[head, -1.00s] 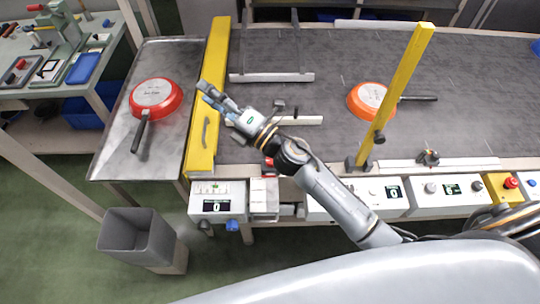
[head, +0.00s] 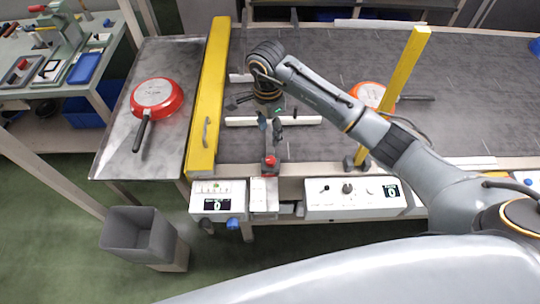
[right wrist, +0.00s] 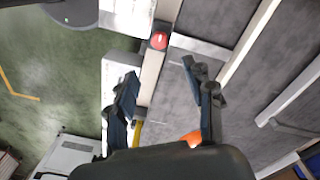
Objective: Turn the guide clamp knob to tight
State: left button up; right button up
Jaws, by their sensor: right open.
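The short white guide rail (head: 305,120) lies on the grey belt near its left end. The dark clamp knob at its middle is hidden now by my right gripper (head: 270,126). This gripper points down over the rail, its fingers spread. In the right wrist view the open gripper (right wrist: 168,105) has nothing between its fingertips, and the knob cannot be made out. A second white rail (head: 470,162) at the front edge is mostly behind my right arm. My left gripper is not in view.
A red button (head: 270,160) stands close in front of the gripper. A yellow post (head: 405,68) rises to the right, beside an orange pan (head: 368,92). A yellow bar (head: 207,110) borders the left table (head: 108,162), which holds a red pan (head: 157,95). Control panels (head: 350,205) line the front.

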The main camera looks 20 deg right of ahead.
aim_at(270, 160)
jog(key=f+p, duration=0.1)
jog(key=f, duration=0.3)
jog(key=f+p, duration=0.1)
jog(key=f, duration=0.3)
jog(key=f+p, duration=0.1)
jog(key=f, duration=0.4)
jog(key=shift+s, duration=0.25)
jog(key=shift+r, duration=0.1)
jog(key=shift+c, duration=0.2)
grip_shut()
